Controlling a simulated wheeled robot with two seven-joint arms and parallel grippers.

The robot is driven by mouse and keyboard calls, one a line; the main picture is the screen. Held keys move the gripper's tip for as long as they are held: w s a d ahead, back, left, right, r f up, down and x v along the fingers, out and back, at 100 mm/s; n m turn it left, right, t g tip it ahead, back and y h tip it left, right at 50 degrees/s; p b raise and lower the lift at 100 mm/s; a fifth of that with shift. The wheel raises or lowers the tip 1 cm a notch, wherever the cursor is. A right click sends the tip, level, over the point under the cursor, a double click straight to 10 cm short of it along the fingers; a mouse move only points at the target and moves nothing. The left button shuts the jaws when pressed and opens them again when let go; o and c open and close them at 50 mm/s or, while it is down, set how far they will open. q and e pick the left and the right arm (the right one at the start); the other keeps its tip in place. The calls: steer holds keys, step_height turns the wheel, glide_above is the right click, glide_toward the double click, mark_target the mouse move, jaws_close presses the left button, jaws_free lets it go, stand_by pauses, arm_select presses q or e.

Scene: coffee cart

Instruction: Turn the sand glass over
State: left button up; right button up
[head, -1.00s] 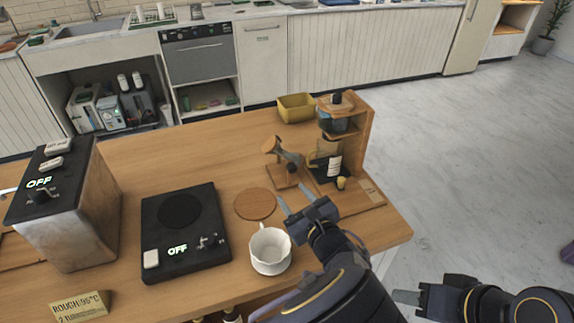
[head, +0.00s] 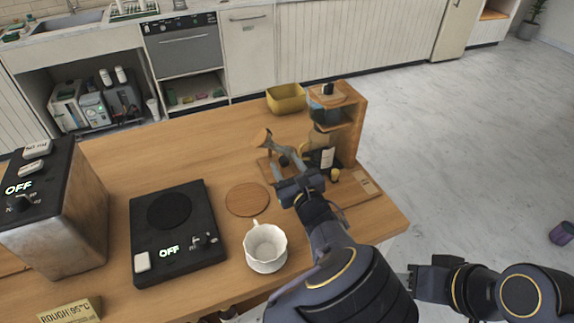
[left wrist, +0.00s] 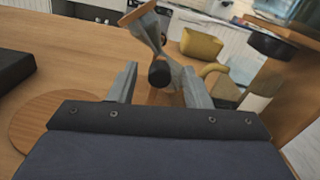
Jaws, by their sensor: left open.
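The sand glass (head: 264,138) shows a round wooden end cap and a tapering body at the back of the counter. It looks tilted in the head view, and its lower part is hidden by my left gripper. In the left wrist view the sand glass (left wrist: 147,28) rises just beyond the fingertips. My left gripper (head: 286,163) is open, in front of the sand glass. In the left wrist view its fingers (left wrist: 160,88) stand apart with a dark round knob (left wrist: 160,73) between them; I cannot tell contact. My right gripper (head: 412,280) is low at the right, away from the counter.
A wooden coffee stand (head: 350,125) stands close to the right of the sand glass. A yellow bin (head: 286,99) is behind. A white cup (head: 265,248), a round wooden coaster (head: 247,199) and a black scale (head: 175,240) are nearer. The counter's left back is clear.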

arm_select(q)
jaws_close()
stand_by(0.3)
steer(key=m+p, duration=0.3)
steer(key=m, duration=0.1)
steer(key=shift+r, duration=0.1)
steer(key=shift+m+p, duration=1.55)
steer(key=shift+m, duration=0.65)
jaws_free()
